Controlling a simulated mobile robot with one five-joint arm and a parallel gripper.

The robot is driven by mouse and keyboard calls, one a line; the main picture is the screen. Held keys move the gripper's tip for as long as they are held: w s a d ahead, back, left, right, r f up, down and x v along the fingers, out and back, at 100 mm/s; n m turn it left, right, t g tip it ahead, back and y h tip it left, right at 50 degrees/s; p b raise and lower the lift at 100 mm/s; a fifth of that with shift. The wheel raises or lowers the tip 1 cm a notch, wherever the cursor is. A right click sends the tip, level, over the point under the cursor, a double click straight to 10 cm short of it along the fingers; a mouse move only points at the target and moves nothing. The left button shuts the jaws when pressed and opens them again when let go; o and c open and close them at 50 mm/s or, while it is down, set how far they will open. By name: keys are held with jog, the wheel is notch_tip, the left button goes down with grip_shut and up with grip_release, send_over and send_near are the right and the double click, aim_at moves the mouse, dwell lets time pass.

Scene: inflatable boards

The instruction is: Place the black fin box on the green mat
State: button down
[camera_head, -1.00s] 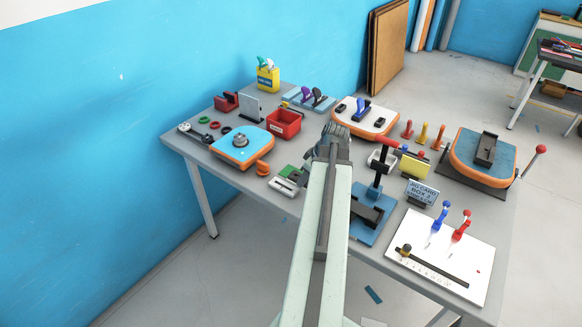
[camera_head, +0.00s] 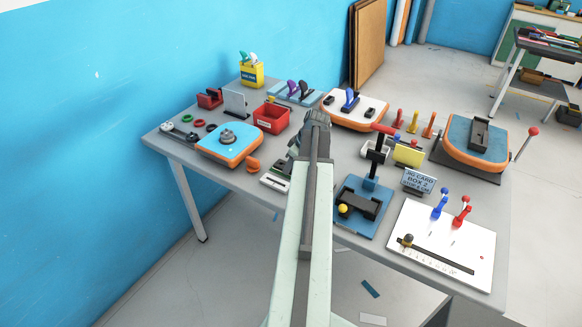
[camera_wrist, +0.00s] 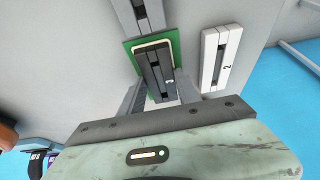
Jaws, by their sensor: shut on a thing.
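The black fin box (camera_wrist: 153,65) is between the fingers of my gripper (camera_wrist: 160,86) in the wrist view. My gripper is shut on it. The green mat (camera_wrist: 176,40) shows as a border around the box's far end and sides. The box lies over the mat, roughly in line with it; I cannot tell whether it touches the mat. In the head view my arm's end (camera_head: 316,120) is over the front middle of the table, and my fingers and the box are hidden there.
A white box marked 2 (camera_wrist: 221,58) lies right of the mat, and a grey slotted piece (camera_wrist: 139,14) lies beyond it. In the head view a blue-orange board (camera_head: 229,145) stands left, a red bin (camera_head: 272,115) behind, and a blue press stand (camera_head: 362,207) right.

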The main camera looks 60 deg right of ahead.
jog(key=c, duration=0.9)
grip_release()
jog(key=shift+w+a, duration=0.1)
jog(key=shift+o, duration=0.2)
jog(key=shift+r, duration=0.35)
jog(key=p+v, duration=1.1)
jog(key=shift+s+r, duration=0.25)
jog(key=shift+s, duration=0.05)
